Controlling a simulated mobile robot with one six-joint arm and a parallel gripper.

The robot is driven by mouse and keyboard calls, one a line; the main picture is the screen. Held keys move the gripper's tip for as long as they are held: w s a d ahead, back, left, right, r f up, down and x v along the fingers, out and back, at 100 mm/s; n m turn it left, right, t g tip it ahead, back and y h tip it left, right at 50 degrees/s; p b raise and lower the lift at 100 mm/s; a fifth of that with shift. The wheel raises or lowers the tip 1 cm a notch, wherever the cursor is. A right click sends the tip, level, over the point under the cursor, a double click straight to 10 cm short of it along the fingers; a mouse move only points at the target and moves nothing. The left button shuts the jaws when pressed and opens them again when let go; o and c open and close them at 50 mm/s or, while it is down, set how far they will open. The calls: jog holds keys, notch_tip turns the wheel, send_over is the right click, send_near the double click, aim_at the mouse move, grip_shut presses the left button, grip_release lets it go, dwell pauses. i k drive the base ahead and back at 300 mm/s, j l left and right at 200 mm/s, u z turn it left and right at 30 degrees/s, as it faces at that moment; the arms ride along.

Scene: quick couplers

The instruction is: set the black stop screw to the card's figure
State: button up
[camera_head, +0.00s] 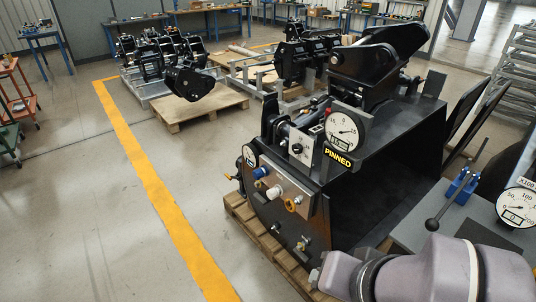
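A black machine housing (385,190) stands on a pallet at centre right, with a light metal panel (288,196) on its front. The panel carries a blue knob, a white knob (273,193) and an orange-yellow ring (293,204). A small dark fitting with a pale end (302,243) sits low on the front; I cannot tell whether it is the black stop screw. A small white plate (297,148) is on top; whether it is the card is unclear, and no figure is readable there. My grey-purple arm fills the bottom right; my gripper's fingers are not visible.
A round dial (347,128) stands above a yellow "PINNED" label (338,159). Another dial (519,206) and a blue bracket (461,186) with a black ball lever (434,224) are at right.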

aim_at(297, 149)
jog(key=i+u, duration=0.2)
jog(key=i, duration=0.3)
jog(key=i+l+u, duration=0.2)
jog(key=i, duration=0.25)
jog(key=i+l+u, duration=0.2)
jog(key=i, duration=0.3)
